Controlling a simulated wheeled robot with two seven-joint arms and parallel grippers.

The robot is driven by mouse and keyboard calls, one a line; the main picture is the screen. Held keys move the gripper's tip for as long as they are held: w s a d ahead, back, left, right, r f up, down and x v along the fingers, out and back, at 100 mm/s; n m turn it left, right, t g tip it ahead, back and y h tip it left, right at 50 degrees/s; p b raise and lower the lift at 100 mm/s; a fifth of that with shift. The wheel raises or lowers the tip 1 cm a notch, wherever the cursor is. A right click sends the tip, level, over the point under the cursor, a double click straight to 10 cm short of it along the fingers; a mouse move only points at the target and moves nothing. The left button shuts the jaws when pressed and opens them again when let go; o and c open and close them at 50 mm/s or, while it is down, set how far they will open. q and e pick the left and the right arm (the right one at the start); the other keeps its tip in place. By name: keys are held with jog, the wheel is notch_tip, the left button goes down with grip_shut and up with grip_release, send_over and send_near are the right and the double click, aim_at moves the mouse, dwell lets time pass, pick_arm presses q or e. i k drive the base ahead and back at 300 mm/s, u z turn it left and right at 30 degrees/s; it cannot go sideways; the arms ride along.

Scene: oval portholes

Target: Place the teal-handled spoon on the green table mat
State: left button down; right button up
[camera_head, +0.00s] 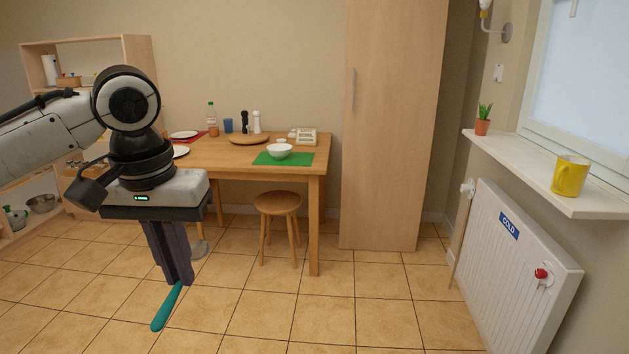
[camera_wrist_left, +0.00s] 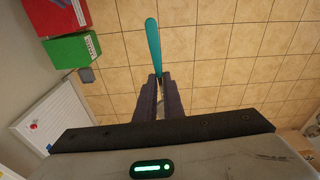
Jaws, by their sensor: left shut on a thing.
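The teal-handled spoon (camera_head: 167,308) is in my left gripper (camera_head: 180,282), its handle pointing down and to the left above the tiled floor. In the left wrist view, the teal handle (camera_wrist_left: 153,42) extends beyond the fingertips (camera_wrist_left: 158,77), which are shut on the spoon near the handle's end. A grey rounded shape behind the fingers in the head view may be the spoon's bowl. The green table mat (camera_head: 300,160) lies on the wooden table (camera_head: 240,166), well behind and right of the gripper. My right gripper is not in view.
A white bowl (camera_head: 280,151) stands on the mat, leaving bare green around it. A round board (camera_head: 249,139), shakers, a bottle and plates are on the table. A stool (camera_head: 278,204) stands in front. The radiator (camera_head: 515,262) is at the right.

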aim_at(308, 159)
jog(key=i, duration=4.65)
jog(key=u, duration=0.45)
